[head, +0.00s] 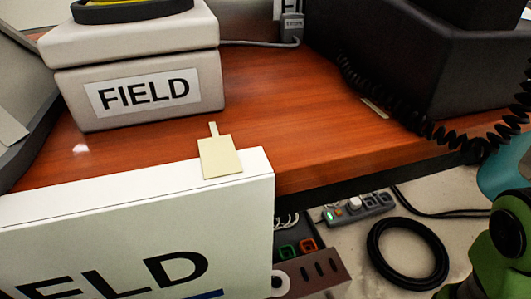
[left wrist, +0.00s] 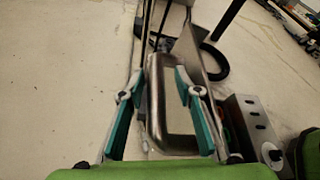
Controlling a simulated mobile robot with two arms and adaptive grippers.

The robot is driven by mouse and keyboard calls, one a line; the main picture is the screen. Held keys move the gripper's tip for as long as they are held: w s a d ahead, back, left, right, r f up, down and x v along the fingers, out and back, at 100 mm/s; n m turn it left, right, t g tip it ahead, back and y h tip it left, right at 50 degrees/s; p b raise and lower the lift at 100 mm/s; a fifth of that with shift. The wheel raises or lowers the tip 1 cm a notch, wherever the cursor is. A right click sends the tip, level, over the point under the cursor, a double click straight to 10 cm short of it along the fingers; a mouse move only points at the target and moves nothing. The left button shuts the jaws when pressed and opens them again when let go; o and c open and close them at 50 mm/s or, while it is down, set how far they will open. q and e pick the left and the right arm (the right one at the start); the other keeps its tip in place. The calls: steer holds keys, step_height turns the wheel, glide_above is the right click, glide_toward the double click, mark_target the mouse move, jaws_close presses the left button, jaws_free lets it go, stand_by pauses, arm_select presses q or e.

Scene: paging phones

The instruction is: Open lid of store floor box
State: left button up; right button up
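A closed off-white box (head: 140,60) labelled FIELD stands on the desk at the upper left of the head view, its lid on. A larger white box or panel (head: 235,225) fills the lower left; its cut-off lettering ends in ELD and a cream tab (head: 220,157) hangs over its top edge. I see no label reading STORE. In the left wrist view my left gripper (left wrist: 163,100) has its teal fingers spread on either side of a grey metal handle-like piece (left wrist: 157,105); I cannot tell whether they touch it. My right gripper is not in view.
The wooden desk (head: 290,115) has a dark device (head: 440,60) with a coiled cord at right. Below are a power strip (head: 358,207), a black ring (head: 407,254) and a brown metal panel (head: 318,274). Pale floor (left wrist: 60,80) is open at left in the left wrist view.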

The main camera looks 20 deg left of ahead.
arm_select(q)
steer(key=v, duration=1.2)
steer(key=shift+w+a, duration=0.1)
stand_by(0.4)
